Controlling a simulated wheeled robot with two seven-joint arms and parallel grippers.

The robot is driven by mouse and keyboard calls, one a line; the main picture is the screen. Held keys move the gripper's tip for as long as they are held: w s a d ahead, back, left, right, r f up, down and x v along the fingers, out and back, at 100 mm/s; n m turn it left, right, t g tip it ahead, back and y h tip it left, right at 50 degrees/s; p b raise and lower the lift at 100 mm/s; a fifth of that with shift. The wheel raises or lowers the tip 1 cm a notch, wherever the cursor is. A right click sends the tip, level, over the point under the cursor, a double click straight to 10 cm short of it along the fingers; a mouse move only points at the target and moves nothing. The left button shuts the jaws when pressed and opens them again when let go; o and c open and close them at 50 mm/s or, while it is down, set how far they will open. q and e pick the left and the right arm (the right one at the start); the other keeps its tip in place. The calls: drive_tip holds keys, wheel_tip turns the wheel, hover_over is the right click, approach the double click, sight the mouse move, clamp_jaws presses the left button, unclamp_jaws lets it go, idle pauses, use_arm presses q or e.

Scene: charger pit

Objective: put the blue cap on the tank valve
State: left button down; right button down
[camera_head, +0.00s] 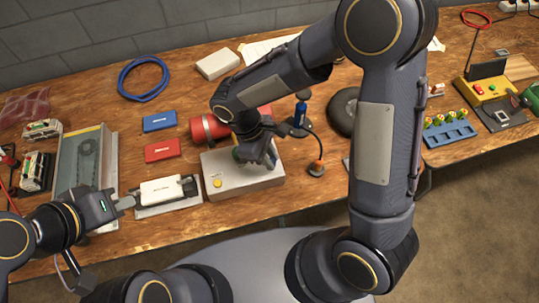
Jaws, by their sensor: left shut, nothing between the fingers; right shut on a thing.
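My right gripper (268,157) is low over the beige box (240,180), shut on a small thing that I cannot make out. I cannot pick out the blue cap for certain. A blue upright piece (301,112) stands on a dark base right of the gripper. My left gripper (130,201) is shut and empty, at the left end of a white device (165,190).
A blue case (159,121), a red case (163,150) and a coiled blue cable (143,78) lie left of the tank. A grey tray (75,165) stands at the left. A blue rack (450,134) and a yellow device (478,92) are at the right.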

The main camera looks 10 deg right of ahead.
drive_tip(key=shift+f+b, duration=0.55)
drive_tip(key=shift+f, duration=0.2)
drive_tip(key=c, duration=1.3)
unclamp_jaws()
drive_tip(key=shift+o, duration=0.2)
drive_tip(key=v, duration=0.8)
